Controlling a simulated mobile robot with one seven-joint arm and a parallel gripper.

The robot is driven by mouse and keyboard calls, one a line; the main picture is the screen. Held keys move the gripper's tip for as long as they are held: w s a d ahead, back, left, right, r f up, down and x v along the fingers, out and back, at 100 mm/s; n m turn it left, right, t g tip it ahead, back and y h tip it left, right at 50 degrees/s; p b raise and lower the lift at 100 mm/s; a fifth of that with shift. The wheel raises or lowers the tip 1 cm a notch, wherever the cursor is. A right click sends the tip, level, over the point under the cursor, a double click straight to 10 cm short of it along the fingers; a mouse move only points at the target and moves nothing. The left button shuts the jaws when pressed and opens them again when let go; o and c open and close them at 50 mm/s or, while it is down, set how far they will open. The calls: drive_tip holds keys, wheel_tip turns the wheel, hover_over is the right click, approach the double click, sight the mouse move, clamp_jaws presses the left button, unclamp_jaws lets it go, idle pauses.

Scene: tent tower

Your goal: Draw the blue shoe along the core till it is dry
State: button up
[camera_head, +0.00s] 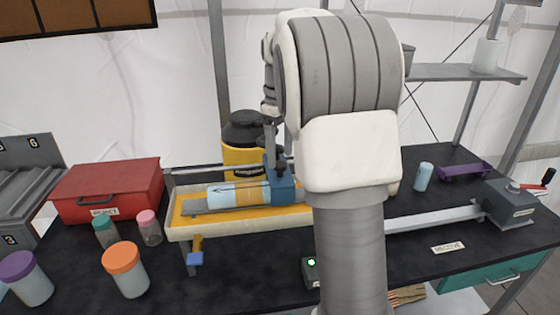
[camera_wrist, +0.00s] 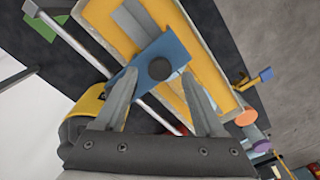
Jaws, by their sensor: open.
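The blue shoe (camera_head: 281,187) stands upright at the right end of the visible core (camera_head: 237,192), a light blue and tan cylinder lying along a tray (camera_head: 176,230) with a yellow bed. My arm hides what lies farther right. My gripper (camera_head: 271,152) points down at the shoe's top. In the wrist view, my gripper (camera_wrist: 158,76) is open, one finger on each side of the blue shoe (camera_wrist: 172,52) and its dark round knob (camera_wrist: 159,68). I cannot tell whether the fingers touch it. Whether the core is wet is unclear.
A yellow and black canister (camera_head: 243,135) stands close behind the tray. A red box (camera_head: 108,190) and several lidded jars, one with an orange lid (camera_head: 121,257), stand left. A metal rail (camera_head: 435,218) runs right to a grey crank box (camera_head: 512,204).

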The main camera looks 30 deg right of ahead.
drive_tip(key=shift+f, duration=1.05)
clamp_jaws()
idle(0.7)
